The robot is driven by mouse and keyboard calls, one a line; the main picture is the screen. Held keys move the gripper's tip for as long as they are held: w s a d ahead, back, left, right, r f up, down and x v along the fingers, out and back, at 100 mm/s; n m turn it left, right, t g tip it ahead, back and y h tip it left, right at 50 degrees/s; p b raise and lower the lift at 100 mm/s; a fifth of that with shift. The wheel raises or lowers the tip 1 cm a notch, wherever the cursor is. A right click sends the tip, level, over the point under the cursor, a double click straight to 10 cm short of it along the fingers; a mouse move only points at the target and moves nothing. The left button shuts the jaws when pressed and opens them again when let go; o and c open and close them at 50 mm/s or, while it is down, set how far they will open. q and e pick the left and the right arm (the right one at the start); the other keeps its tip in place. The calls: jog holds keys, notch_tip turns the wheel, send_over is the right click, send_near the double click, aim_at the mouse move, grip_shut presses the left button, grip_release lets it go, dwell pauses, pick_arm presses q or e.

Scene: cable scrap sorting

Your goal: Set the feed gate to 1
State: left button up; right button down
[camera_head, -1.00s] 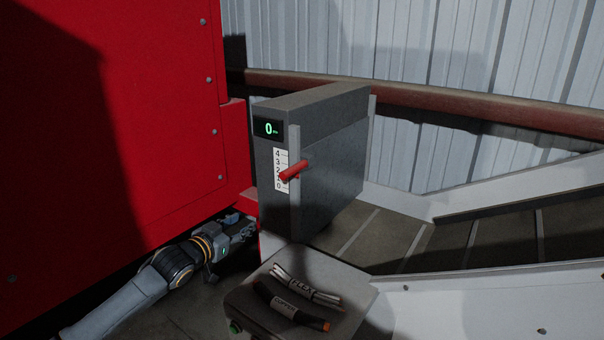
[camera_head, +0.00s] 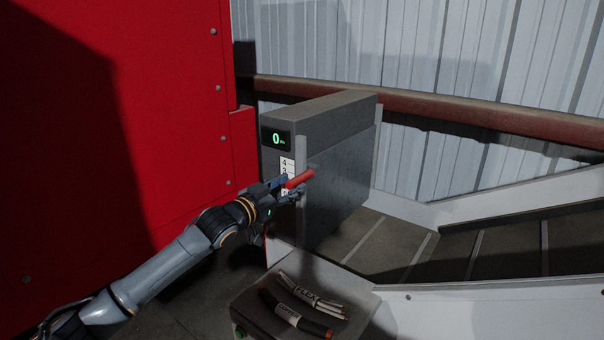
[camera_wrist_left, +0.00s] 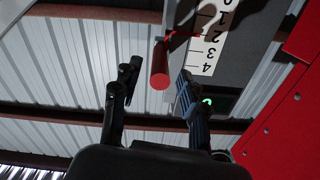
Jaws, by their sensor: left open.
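The feed gate (camera_head: 338,175) is a grey upright box with a green display (camera_head: 277,140) reading 0. A red handle (camera_head: 299,179) sticks out of its front edge beside a white number scale (camera_head: 286,163). In the left wrist view the scale (camera_wrist_left: 209,50) appears upside down, running 0 to 4, and a red pointer (camera_wrist_left: 194,36) sits near the 2. My left gripper (camera_head: 288,188) is open at the handle. In the left wrist view the handle (camera_wrist_left: 160,68) lies between the lines of the two open fingers (camera_wrist_left: 155,85), apart from both. My right gripper is not in view.
A red machine wall (camera_head: 170,130) stands on the left, close to my left arm. A small dark stand (camera_head: 262,318) in front holds cable pieces labelled FLEX (camera_head: 308,297) and COPPER (camera_head: 287,314). A conveyor (camera_head: 400,250) with pale side rails runs right.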

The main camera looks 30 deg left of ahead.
aim_at(302, 178)
pick_arm(q)
jog(key=w, duration=0.2)
jog(key=w+p, duration=0.1)
jog(key=w, duration=0.3)
jog(key=shift+d+p, duration=0.25)
jog(key=shift+p, duration=0.1)
grip_shut()
jog(key=shift+f, duration=0.1)
